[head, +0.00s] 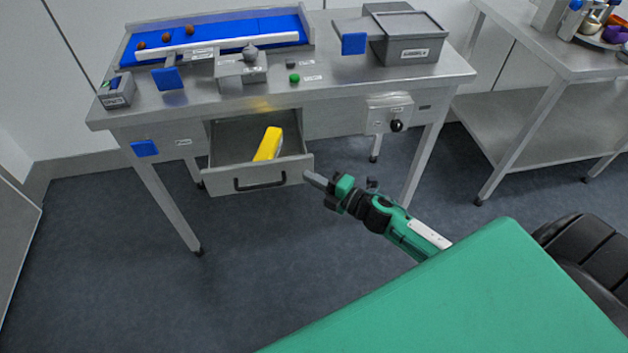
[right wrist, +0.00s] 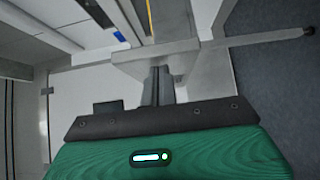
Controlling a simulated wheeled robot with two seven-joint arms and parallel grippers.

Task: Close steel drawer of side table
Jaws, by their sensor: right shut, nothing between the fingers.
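The steel drawer (head: 221,181) of the side table (head: 345,88) is pulled open in the head view. A black bar handle is on its front, and a yellow object (head: 268,144) lies inside. My right gripper (head: 316,181) is shut and empty, with its fingertips close to the right end of the drawer front. In the right wrist view the shut fingers (right wrist: 158,86) point at a grey steel edge; whether they touch it I cannot tell. My left gripper is not in view.
The table top holds a blue conveyor (head: 225,33) with several brown dates, a grey lidded bin (head: 409,50) and a green button (head: 294,78). A knob box (head: 390,114) hangs right of the drawer. A second steel table (head: 540,108) stands at right. Floor before the drawer is clear.

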